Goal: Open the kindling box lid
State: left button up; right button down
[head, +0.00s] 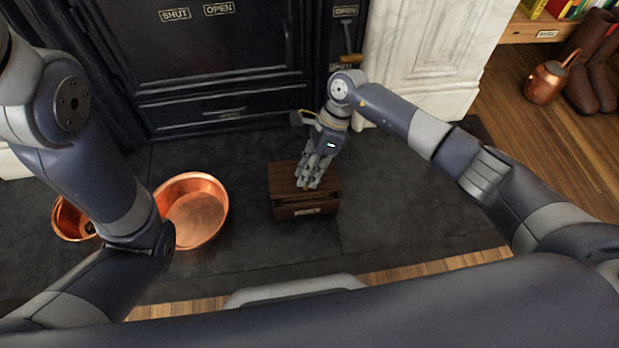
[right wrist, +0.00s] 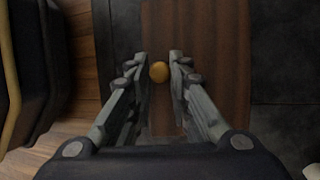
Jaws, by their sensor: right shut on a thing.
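The kindling box (head: 289,212) is a small dark wooden box with a pale label on its front, standing on the dark hearth slab. Its brown lid (head: 284,178) lies over the top; a dark strip shows under its front edge, and I cannot tell whether it is a gap. My right gripper (head: 310,184) points down onto the lid. The head view hides the knob behind the fingers. My left gripper is out of view.
Copper pans (head: 197,212) stand left of the box, close to my left arm. The black stove front (head: 205,55) rises behind, beside a white marble pillar (head: 425,50). The slab right of the box is clear. A copper jug (head: 545,82) and boots (head: 590,62) stand far right.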

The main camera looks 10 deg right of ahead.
jog(key=shift+w+r, duration=1.35)
jog(key=shift+w, duration=0.3)
jog(key=shift+a, duration=0.1)
jog(key=c, duration=1.5)
grip_release()
jog(key=shift+o, duration=0.2)
jog(key=v, duration=1.2)
jog(key=shift+s, duration=0.1)
